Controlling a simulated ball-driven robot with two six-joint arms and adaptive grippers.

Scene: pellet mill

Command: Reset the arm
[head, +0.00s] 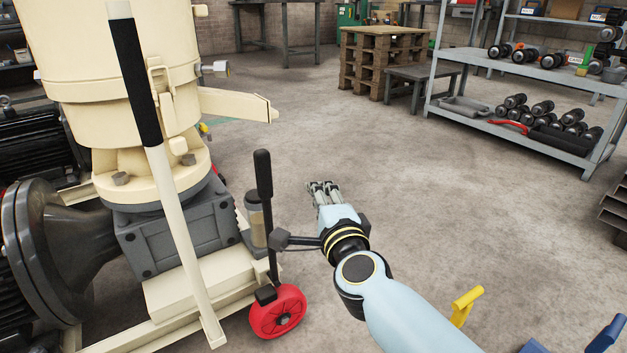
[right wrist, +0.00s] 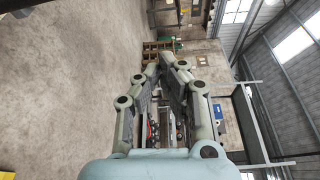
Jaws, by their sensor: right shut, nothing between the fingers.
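My right arm reaches up from the lower right of the head view. Its gripper (head: 322,186) is above open floor, to the right of the cream pellet mill (head: 125,75), apart from it and touching nothing. In the right wrist view the same gripper's fingers (right wrist: 165,68) come together at their tips, with nothing held between them. My left gripper does not show in either view.
The mill's cream frame has a black-gripped handle and a red wheel (head: 277,311) close to my right wrist. A grey shelf (head: 520,130) with several dark parts stands at right. Wooden pallets (head: 383,62) and a low table (head: 425,75) stand behind. The middle floor is clear.

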